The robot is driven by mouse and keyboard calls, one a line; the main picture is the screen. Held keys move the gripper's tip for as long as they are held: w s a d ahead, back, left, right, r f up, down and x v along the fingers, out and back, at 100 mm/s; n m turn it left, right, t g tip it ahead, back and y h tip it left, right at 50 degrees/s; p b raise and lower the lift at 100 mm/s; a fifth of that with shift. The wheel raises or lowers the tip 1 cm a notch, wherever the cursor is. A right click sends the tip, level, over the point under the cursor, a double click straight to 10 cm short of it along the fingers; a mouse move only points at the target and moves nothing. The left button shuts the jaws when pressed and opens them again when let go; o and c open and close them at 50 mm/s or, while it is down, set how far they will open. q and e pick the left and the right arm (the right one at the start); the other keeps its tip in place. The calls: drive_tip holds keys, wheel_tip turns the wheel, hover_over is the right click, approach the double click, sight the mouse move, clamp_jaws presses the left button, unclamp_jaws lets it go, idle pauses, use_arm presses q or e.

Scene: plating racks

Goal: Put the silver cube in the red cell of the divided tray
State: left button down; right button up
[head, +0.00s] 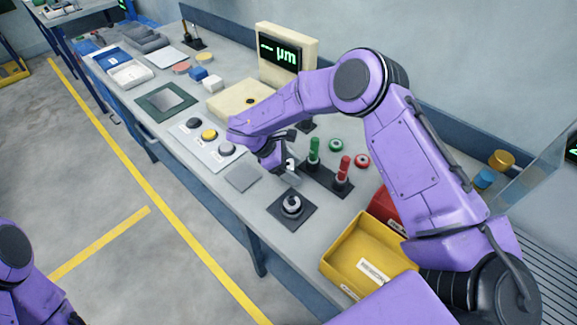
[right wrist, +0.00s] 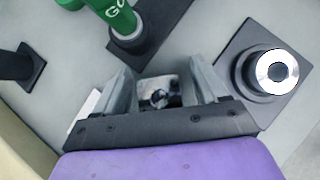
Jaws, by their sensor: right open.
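My right gripper (head: 287,172) is low over the bench, beside the green and red posts. In the right wrist view its two fingers (right wrist: 165,85) stand apart. A small shiny silver cube (right wrist: 158,90) shows between them, with dark reflections on its face. I cannot tell whether either finger touches it. In the head view the cube is not clearly visible by the gripper. I cannot make out a divided tray with a red cell in either view. Of my left arm only purple links show at the lower left, and its gripper is out of view.
A green post (head: 314,151) and a red post (head: 344,170) stand close to the gripper. A dark square base with a silver-topped post (head: 291,204) is in front. A yellow bin (head: 352,256) lies nearer. A panel with round buttons (head: 209,135) and a display (head: 281,53) are farther left.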

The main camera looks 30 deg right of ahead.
drive_tip(key=shift+w+a, duration=0.1)
drive_tip(key=shift+w, duration=0.05)
clamp_jaws()
